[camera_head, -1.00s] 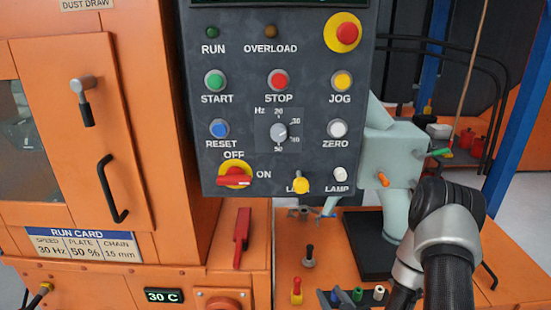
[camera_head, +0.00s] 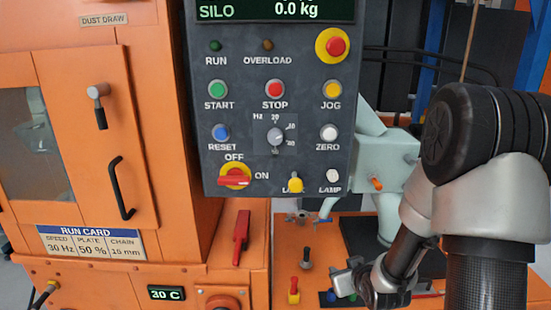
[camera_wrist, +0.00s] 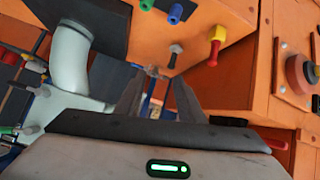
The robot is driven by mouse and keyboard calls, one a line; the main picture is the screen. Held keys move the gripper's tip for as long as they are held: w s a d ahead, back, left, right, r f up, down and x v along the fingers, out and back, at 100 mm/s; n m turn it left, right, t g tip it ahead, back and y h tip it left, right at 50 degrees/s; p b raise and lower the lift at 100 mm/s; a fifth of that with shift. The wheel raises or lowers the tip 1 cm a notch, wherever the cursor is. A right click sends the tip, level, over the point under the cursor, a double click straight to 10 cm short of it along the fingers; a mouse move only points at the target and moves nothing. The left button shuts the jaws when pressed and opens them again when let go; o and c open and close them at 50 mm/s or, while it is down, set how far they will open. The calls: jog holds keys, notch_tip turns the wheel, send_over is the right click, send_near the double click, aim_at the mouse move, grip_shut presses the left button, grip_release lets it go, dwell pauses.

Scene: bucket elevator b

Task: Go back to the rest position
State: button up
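My gripper (camera_head: 345,280) is low in the head view, over the front of the orange bench, beside a small red and yellow lever (camera_head: 293,290). Part of the gripper is hidden by my own wrist. In the wrist view my gripper (camera_wrist: 158,80) shows two grey fingers standing apart with a gap between them. Nothing is held in that gap. The orange bench top shows beyond the fingertips, with a black-knobbed lever (camera_wrist: 174,54) and the red and yellow lever (camera_wrist: 216,46). My arm covers the right side of the head view.
A dark control panel (camera_head: 240,115) with buttons and a display hangs above the bench. An orange cabinet (camera_head: 65,130) with a black handle stands left. A red lever (camera_head: 241,238) is below the panel. A pale green pipe body (camera_head: 385,170) stands right, close to my arm.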

jog(key=s+r+m+g+h, duration=0.1)
jog(key=s+r, duration=0.3)
jog(key=r, duration=0.3)
jog(key=s+r+g+h, duration=0.1)
jog(key=s+r, duration=0.2)
jog(key=r, duration=0.4)
jog(key=s+a+r+m+g+y+p, duration=0.1)
jog(key=s+a+r, duration=0.1)
jog(key=s+r, duration=0.6)
jog(key=s+a+r+m+g+p, duration=0.1)
jog(key=s+a+r+g, duration=0.15)
jog(key=s, duration=0.95)
notch_tip(320, 180, up, 24)
jog(key=p, duration=2.3)
jog(key=shift+w+f+t, duration=0.2)
jog(key=shift+w+t, duration=0.15)
jog(key=shift+w, duration=0.05)
